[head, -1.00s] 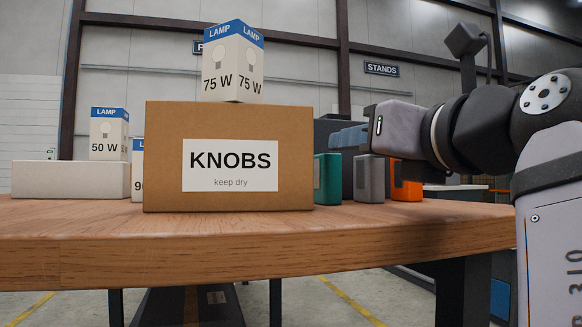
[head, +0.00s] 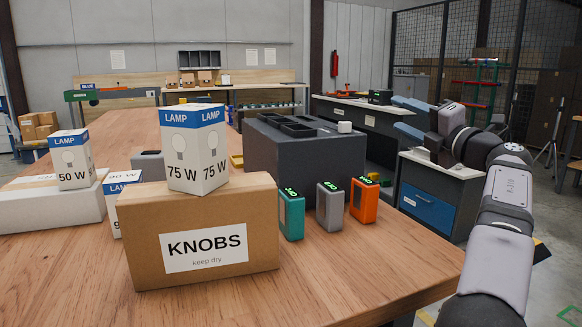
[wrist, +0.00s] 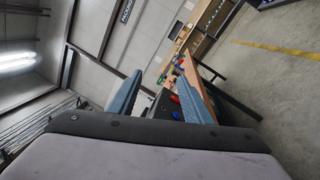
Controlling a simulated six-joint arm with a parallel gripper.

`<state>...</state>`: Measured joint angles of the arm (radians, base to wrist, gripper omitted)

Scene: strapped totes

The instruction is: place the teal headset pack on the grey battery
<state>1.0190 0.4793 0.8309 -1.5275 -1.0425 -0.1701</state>
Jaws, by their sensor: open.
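The grey unit's top is bare. My gripper (head: 396,115) is open and empty, raised at the right, well away from both. In the wrist view its two blue fingers (wrist: 161,64) are spread with nothing between them.
An orange unit (head: 364,200) stands right of the grey one. A dark grey tote (head: 305,160) stands close behind them. The KNOBS carton (head: 200,245) carries a 75 W lamp box (head: 195,150). Bare tabletop lies in front of the units. Another grey object (head: 148,163) sits behind the carton.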

